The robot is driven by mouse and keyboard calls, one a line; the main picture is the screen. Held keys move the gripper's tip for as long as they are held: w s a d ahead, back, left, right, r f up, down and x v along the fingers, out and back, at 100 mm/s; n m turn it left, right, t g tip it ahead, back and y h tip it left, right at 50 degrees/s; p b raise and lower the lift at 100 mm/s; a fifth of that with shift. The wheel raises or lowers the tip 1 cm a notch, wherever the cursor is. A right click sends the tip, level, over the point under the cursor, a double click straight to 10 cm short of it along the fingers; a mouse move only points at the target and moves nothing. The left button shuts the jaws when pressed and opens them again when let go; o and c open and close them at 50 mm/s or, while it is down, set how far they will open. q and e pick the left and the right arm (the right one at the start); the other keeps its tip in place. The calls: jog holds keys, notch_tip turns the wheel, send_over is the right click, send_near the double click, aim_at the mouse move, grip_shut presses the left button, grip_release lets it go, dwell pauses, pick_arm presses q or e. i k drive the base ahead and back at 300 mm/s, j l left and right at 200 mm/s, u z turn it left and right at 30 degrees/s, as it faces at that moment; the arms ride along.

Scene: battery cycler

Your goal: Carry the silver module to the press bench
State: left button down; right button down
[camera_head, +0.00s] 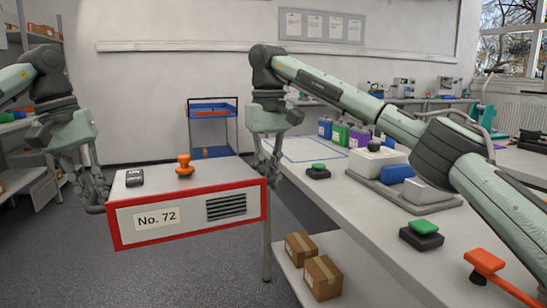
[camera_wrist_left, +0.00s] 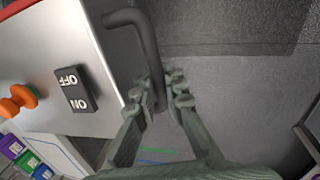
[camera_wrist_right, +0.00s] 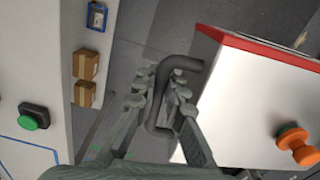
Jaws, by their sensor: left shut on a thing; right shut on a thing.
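The silver module (camera_head: 222,172) is a box with a red-framed front labelled No. 72, a vent grille, an orange knob (camera_head: 184,164) and a black ON/OFF switch (camera_head: 134,177) on top. It hangs roughly level above the floor. My left gripper (camera_head: 97,197) is shut on the dark handle (camera_wrist_left: 147,42) at its left side. My right gripper (camera_head: 270,172) is shut on the opposite handle (camera_wrist_right: 176,64), close to the edge of a white bench. Both wrist views show the fingers around the handles. I cannot tell which bench is the press bench.
The white bench (camera_head: 345,213) at right carries a green button (camera_head: 318,169), a blue-outlined area (camera_head: 300,149), a grey fixture and an orange lever (camera_head: 487,262). Cardboard boxes (camera_head: 322,277) lie on its lower shelf. A blue-red cart (camera_head: 212,107) stands behind. Grey floor is open at left.

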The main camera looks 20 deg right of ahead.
aim_at(302, 147)
jog(key=i, duration=2.4)
jog(key=i+j+z, duration=0.1)
jog(key=i+z, duration=0.2)
jog(key=i, duration=0.2)
jog(key=z, duration=1.45)
